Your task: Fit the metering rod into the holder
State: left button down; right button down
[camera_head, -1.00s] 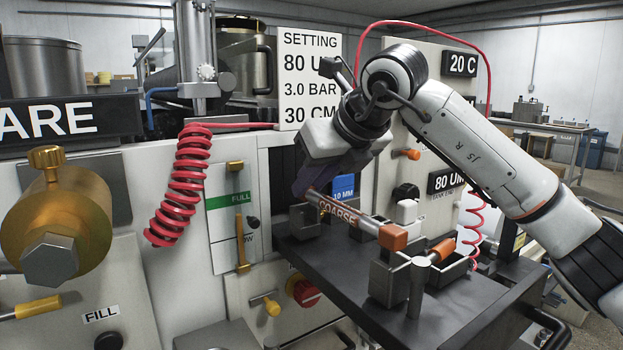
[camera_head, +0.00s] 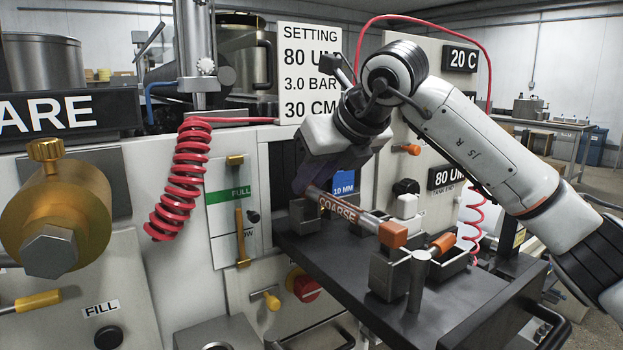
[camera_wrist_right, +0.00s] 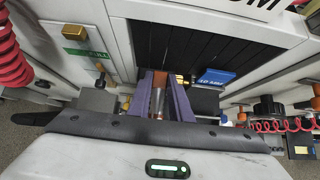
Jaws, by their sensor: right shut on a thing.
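The metering rod (camera_head: 350,212) is a metal bar with a copper-coloured band marked COARSE and an orange end block (camera_head: 393,234). It lies low over the black table, its right end close to the top of the front dark holder block (camera_head: 386,273). A rear holder block (camera_head: 304,216) stands near its left end. I cannot tell whether the rod touches the blocks. My right gripper (camera_head: 311,184) is shut on the rod near its left end. In the right wrist view the rod (camera_wrist_right: 158,101) sits between the purple fingers (camera_wrist_right: 159,96). My left gripper is not in view.
A blue 10 MM block (camera_head: 344,187) stands behind the rod. A dark tray (camera_head: 455,260) with an orange-ended piece (camera_head: 441,244) and a grey post (camera_head: 420,283) stand right of the front block. The black table's front (camera_head: 400,325) is clear.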

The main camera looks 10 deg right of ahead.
jog(key=shift+f+b, duration=0.85)
jog(key=shift+f, duration=0.15)
dwell(0.5)
jog(key=c, duration=1.5)
grip_release()
jog(key=shift+c, duration=0.2)
jog(key=shift+f, duration=0.1)
jog(key=shift+r, duration=0.2)
notch_tip(320, 180, up, 7)
send_over(342, 208)
jog(key=w, duration=0.3)
jog(key=shift+s+d+f, duration=0.1)
jog(key=shift+s+f, duration=0.1)
jog(key=shift+s+r, duration=0.15)
